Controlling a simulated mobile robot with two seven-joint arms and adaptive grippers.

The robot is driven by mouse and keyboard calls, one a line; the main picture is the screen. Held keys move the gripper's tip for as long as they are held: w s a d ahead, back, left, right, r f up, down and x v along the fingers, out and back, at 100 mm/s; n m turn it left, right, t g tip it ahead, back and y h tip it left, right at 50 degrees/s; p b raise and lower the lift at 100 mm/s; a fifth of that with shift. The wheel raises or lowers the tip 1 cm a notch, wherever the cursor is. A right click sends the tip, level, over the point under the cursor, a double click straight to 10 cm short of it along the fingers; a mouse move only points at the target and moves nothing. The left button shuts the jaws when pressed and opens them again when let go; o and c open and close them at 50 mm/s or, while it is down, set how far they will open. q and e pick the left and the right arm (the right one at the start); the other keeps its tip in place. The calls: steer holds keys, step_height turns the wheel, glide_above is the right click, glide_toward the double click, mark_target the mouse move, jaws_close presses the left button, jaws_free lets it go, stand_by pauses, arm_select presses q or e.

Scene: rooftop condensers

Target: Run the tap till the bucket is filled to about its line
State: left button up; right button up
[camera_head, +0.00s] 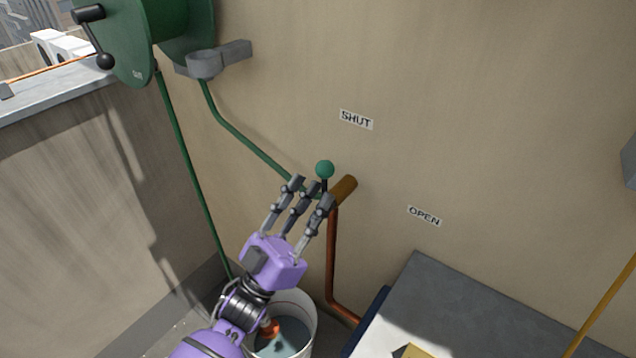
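A brass tap (344,188) sticks out from the tan wall, with a lever topped by a green knob (325,169). The knob stands up, below the SHUT label (356,120); the OPEN label (424,216) is lower right. My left gripper (312,189) is purple with grey fingers, extended and apart, just below the knob and in front of the tap; I cannot tell whether they touch. A white bucket (308,302) stands below, partly hidden by my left arm. It holds bluish water (290,337) and an orange-red item (269,328). My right gripper is out of view.
A green hose reel (160,35) hangs upper left, with green hose (190,170) running down towards the bucket and another length to the tap. A copper pipe (332,260) drops from the tap. A grey-topped unit (470,305) stands lower right. A parapet is at left.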

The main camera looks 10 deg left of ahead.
arm_select(q)
steer(key=shift+x, duration=1.2)
jaws_close()
steer(key=shift+r, duration=0.1)
